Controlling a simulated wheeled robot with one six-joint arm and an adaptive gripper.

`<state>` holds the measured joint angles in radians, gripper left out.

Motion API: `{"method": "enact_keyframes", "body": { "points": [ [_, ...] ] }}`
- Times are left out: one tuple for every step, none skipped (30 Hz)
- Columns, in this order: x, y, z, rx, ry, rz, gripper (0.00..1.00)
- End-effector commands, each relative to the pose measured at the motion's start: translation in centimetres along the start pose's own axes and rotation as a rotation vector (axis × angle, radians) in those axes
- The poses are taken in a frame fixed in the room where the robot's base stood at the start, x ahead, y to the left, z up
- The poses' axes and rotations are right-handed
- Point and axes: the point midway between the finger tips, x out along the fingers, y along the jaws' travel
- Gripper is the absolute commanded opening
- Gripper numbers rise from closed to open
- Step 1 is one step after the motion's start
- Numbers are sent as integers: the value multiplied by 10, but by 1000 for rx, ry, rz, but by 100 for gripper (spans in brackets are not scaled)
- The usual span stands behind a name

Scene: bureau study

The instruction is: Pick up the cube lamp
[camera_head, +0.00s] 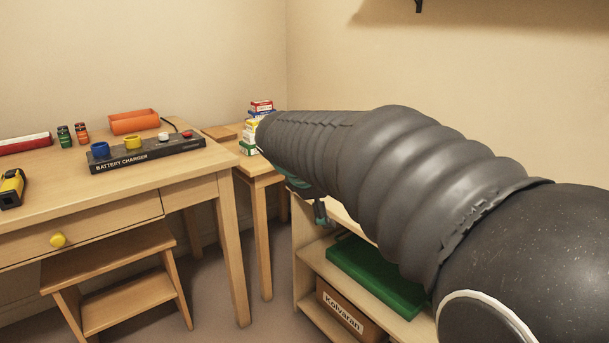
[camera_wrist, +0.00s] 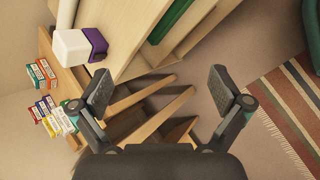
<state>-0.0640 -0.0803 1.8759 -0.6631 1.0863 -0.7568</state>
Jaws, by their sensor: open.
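The cube lamp looks to be the white cube (camera_wrist: 72,47) with a purple part (camera_wrist: 96,43) on its right side, at the upper left of the wrist view. It sits at the edge of a light wooden top. My gripper (camera_wrist: 162,88) is open, with its two fingers spread wide and nothing between them. The lamp lies above and left of the left finger, apart from it. In the head view my arm covers the place where the lamp stands, and only a small part of my gripper (camera_head: 320,212) shows below the arm.
The wooden shelf (camera_head: 303,265) holds a green box (camera_head: 375,275) and a brown labelled box (camera_head: 350,318). A small table (camera_head: 258,166) bears stacked small boxes (camera_wrist: 54,118). A desk (camera_head: 60,175) with a battery charger (camera_head: 148,153) and a step stool (camera_head: 120,290) stand at left. A striped rug (camera_wrist: 285,110) lies at right.

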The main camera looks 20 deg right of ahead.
Motion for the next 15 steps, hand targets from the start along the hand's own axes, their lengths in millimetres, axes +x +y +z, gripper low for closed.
{"method": "enact_keyframes", "body": {
  "points": [
    [10, 19, -11, -88, -39, 18, 100],
    [15, 30, -15, -141, -64, 30, 100],
    [21, 44, -22, -210, -98, 45, 100],
    [26, 54, -26, -262, -124, 56, 100],
    [31, 64, -31, -314, -151, 65, 100],
    [37, 78, -38, -383, -187, 77, 100],
    [42, 88, -44, -433, -214, 86, 100],
    [47, 97, -50, -483, -242, 93, 100],
    [53, 109, -57, -548, -280, 103, 100],
    [58, 117, -63, -594, -306, 109, 100],
    [62, 125, -68, -637, -332, 114, 100],
    [67, 134, -75, -691, -367, 119, 100],
    [71, 141, -80, -728, -390, 121, 100],
    [74, 147, -84, -762, -413, 124, 100],
    [78, 153, -89, -802, -440, 127, 100]
  ]
}}
